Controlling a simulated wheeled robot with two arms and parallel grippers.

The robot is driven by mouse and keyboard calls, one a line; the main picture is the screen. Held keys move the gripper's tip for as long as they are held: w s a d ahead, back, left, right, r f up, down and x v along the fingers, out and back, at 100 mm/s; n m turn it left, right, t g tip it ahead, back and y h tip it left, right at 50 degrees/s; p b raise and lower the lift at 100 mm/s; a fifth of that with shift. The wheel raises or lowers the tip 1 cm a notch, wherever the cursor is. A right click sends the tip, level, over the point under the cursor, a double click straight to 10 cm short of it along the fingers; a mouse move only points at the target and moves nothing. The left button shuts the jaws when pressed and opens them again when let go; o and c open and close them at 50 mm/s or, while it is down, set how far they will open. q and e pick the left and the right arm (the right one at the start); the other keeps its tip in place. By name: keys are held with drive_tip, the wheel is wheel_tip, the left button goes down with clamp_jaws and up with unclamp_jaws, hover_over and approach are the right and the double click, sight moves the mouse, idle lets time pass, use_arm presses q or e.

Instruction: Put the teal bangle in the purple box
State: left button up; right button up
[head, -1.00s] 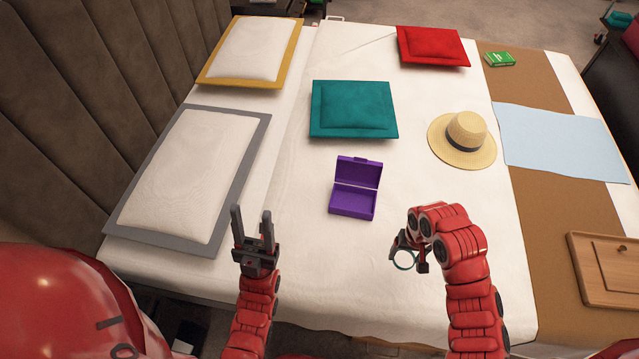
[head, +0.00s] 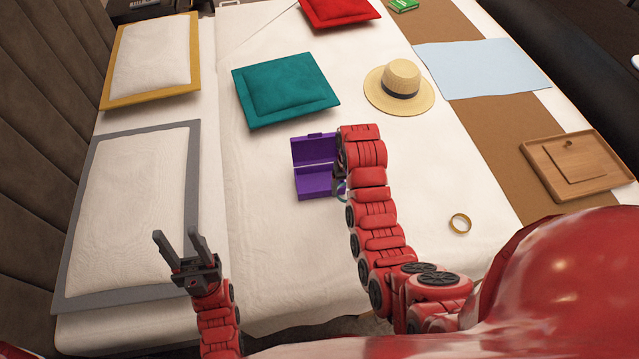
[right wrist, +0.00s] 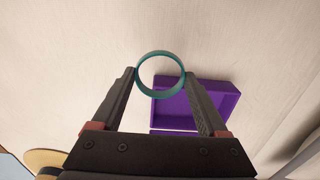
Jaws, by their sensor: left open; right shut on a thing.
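The purple box (head: 316,184) stands open on the white bed, its lid raised at the back. My right arm reaches forward to the box's right edge and covers part of it. My right gripper (head: 342,182) is shut on the teal bangle (right wrist: 160,74), partly hidden by the arm in the head view. In the right wrist view the bangle is between the fingertips (right wrist: 160,78), and the purple box (right wrist: 226,102) is beyond it, overlapping its lower right part. The box's inside looks empty there. My left gripper (head: 180,250) is open and empty, over the bed at lower left.
A straw hat (head: 399,88) and a teal cushion (head: 285,88) are behind the box. A wooden tray (head: 530,158) is at the right. The bed left of the box is clear.

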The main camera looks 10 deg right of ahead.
drive_tip(key=p, duration=0.1)
hover_over(320, 184)
drive_tip(key=shift+s+d+f, duration=0.4)
drive_tip(key=shift+s+f, duration=0.05)
drive_tip(key=shift+w+a, duration=0.45)
drive_tip(key=shift+w, duration=0.1)
drive_tip(key=shift+f, duration=0.15)
drive_tip(key=shift+f, duration=0.6)
drive_tip(key=shift+f+b, duration=0.6)
drive_tip(key=shift+f, duration=0.5)
drive_tip(key=shift+f, duration=0.15)
drive_tip(key=o, duration=1.2)
